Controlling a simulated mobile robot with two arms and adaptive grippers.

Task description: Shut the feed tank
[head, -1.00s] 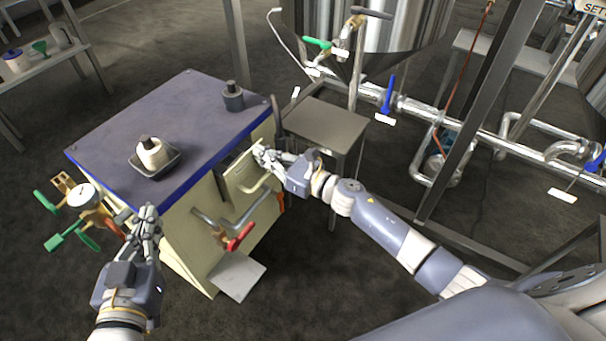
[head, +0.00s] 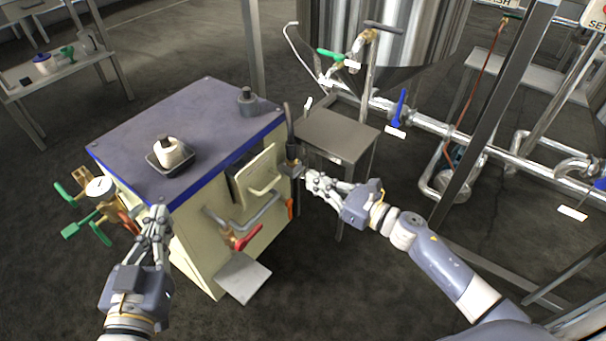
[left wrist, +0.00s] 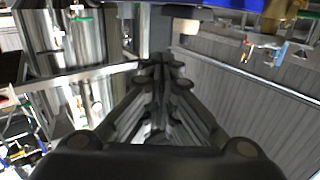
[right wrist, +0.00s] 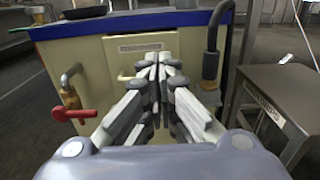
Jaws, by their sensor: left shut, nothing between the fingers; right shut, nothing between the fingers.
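No readable label tells which vessel is the feed tank. A large steel tank (head: 400,35) stands at the back, with a green-handled valve (head: 331,53) and a dark-handled valve (head: 383,27) below it. A cream cabinet (head: 185,240) with a blue-edged top has a front panel (head: 258,170) with a bar handle; a dark gap shows along the panel's left side. Below is a red-handled valve (head: 247,238). My right gripper (head: 311,181) is shut and empty, right of the panel and apart from it. My left gripper (head: 158,214) is shut and empty by the cabinet's front left corner.
A small grey table (head: 340,135) stands right of the cabinet. A pipe with a blue-handled valve (head: 399,105) runs behind it. A gauge with green-handled valves (head: 99,188) sits at the cabinet's left. A cup in a tray (head: 170,155) stands on top.

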